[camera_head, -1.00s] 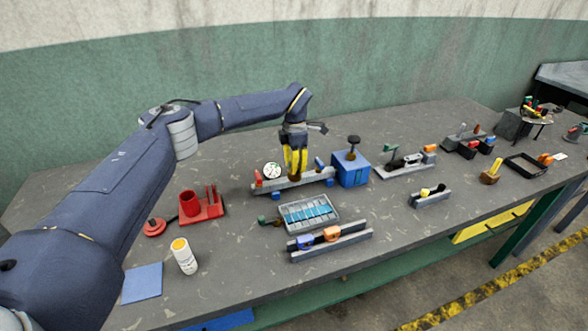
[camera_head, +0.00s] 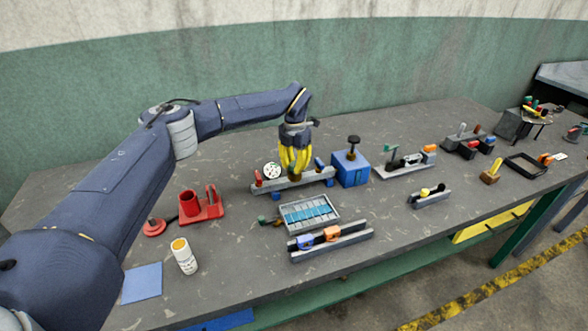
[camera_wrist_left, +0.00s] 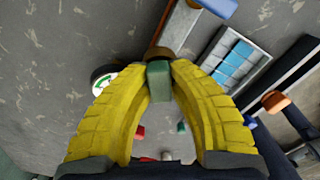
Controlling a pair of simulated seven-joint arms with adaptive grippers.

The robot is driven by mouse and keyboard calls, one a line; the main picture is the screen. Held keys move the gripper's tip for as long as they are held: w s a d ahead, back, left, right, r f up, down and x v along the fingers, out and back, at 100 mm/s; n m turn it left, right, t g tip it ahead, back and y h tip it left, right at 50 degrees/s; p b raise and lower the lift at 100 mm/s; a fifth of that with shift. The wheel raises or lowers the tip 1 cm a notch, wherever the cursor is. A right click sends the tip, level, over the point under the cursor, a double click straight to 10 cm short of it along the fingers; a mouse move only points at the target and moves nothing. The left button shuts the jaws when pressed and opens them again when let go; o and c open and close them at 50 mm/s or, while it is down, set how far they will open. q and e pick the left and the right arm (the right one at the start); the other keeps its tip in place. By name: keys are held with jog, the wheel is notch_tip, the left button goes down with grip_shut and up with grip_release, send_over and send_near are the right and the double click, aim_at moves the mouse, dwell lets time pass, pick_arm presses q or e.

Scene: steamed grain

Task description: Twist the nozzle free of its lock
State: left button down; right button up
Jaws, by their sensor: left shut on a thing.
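My left gripper (camera_head: 294,171) points down over the grey rail fixture (camera_head: 268,188) in the middle of the bench. Its yellow fingers are closed around a small part, which I take to be the nozzle. In the left wrist view the fingertips (camera_wrist_left: 160,68) meet at a green block (camera_wrist_left: 159,82), with a round brown piece (camera_wrist_left: 157,52) just beyond it. The brown piece still sits at the fixture, and the fingers hide much of it. Whether the lock is engaged cannot be seen. My right gripper is not in view.
A round white dial with green marks (camera_head: 271,170) stands close behind the fixture. A blue box with a black knob (camera_head: 350,169) is just right of it. A tray with blue strips (camera_head: 309,213) lies in front. A red holder (camera_head: 202,206) stands left, with bare bench between.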

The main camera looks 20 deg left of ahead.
aim_at(295, 163)
pick_arm(q)
jog(key=n, duration=0.5)
jog(key=shift+n, duration=0.3)
jog(key=shift+c, duration=2)
grip_release()
jog(key=shift+r, duration=0.15)
jog(key=shift+r, duration=3.35)
